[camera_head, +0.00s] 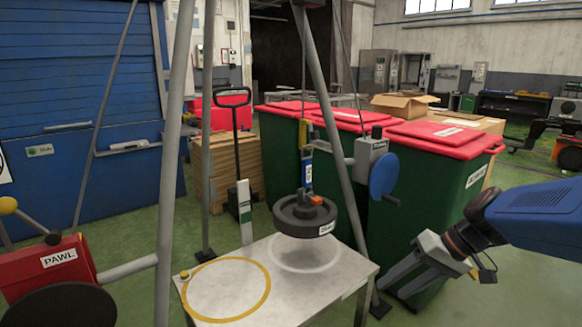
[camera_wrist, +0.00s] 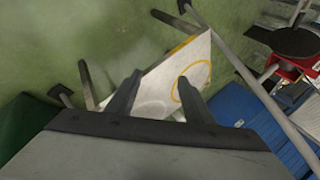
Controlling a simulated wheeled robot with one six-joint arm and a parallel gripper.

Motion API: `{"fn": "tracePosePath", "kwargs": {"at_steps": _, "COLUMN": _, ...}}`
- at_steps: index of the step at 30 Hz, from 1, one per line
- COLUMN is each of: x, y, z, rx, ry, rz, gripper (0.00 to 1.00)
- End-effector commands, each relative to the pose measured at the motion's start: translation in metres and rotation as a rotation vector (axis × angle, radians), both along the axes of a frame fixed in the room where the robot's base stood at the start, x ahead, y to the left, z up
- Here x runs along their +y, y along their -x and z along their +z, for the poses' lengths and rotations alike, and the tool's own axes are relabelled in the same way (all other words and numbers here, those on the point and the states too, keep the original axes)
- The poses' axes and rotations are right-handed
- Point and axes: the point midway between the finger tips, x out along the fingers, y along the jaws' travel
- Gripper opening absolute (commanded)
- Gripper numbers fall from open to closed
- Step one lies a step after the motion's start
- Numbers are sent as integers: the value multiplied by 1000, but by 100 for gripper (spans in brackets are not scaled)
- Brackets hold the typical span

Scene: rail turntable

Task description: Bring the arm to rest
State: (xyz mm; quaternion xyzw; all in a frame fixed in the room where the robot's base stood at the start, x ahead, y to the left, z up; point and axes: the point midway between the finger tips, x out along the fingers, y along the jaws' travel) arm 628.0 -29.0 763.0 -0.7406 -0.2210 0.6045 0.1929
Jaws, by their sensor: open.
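My gripper (camera_head: 394,286) is at the right of the head view, beside the table's right edge and in front of the green bins. Its two grey fingers are apart with nothing between them. In the wrist view the fingers (camera_wrist: 160,77) are spread, with the tabletop and the green floor beyond. My blue arm (camera_head: 545,212) reaches in from the right edge.
A dark round weight (camera_head: 305,214) hangs over the white table (camera_head: 330,288), above a pale ring. A yellow ring (camera_head: 227,289) is left. Frame legs, a blue handwheel (camera_head: 384,176) and a red PAWL box (camera_head: 50,268) stand around. Green bins (camera_head: 428,205) stand behind.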

Motion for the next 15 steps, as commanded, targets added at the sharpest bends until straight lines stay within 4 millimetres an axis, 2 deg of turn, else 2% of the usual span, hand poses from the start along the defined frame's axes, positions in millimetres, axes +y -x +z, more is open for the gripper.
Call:
{"fn": "tracePosePath", "kwargs": {"at_steps": 1, "x": 3, "y": 14, "z": 0, "rx": 0, "ry": 44, "rz": 5, "gripper": 47}}
{"fn": "tracePosePath", "kwargs": {"at_steps": 6, "x": 2, "y": 53, "z": -3, "rx": 1, "ry": 188, "rz": -11, "gripper": 47}}
{"fn": "tracePosePath", "kwargs": {"at_steps": 15, "x": -16, "y": 108, "z": -5, "rx": -78, "ry": 421, "rz": -74, "gripper": 47}}
